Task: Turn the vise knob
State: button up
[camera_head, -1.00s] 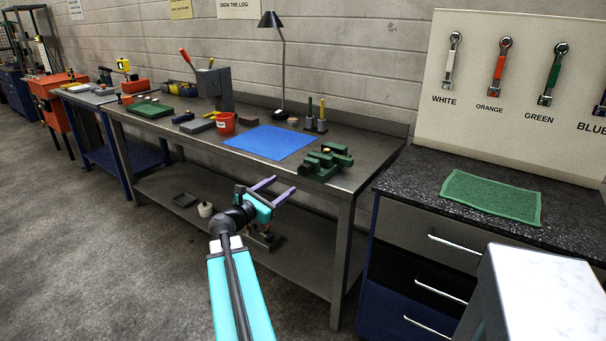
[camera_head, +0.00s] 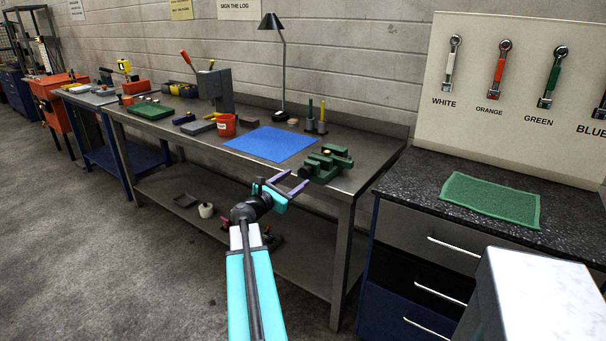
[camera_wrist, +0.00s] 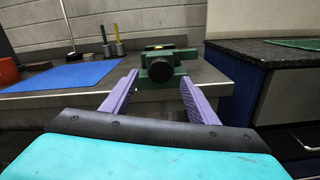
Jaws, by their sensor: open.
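The green vise (camera_head: 327,161) sits at the front right of the metal workbench. Its dark round knob (camera_wrist: 160,71) faces me in the wrist view, and it also shows at the vise's front left in the head view (camera_head: 304,172). My gripper (camera_head: 291,179) is open, its two purple fingers pointing toward the vise from in front of the bench edge. In the wrist view the knob appears between and beyond the fingertips of my gripper (camera_wrist: 160,80). I see no contact between fingers and knob.
A lamp (camera_head: 283,70) stands behind. A dark-topped cabinet with a green mat (camera_head: 490,199) is to the right. The bench edge lies close by my gripper.

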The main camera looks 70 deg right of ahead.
aim_at(303, 174)
jog(key=shift+p+x, duration=0.35)
jog(key=shift+x, duration=2.65)
jog(key=c, duration=0.9)
jog(key=shift+s+a, duration=0.15)
jog(key=shift+c, duration=0.7)
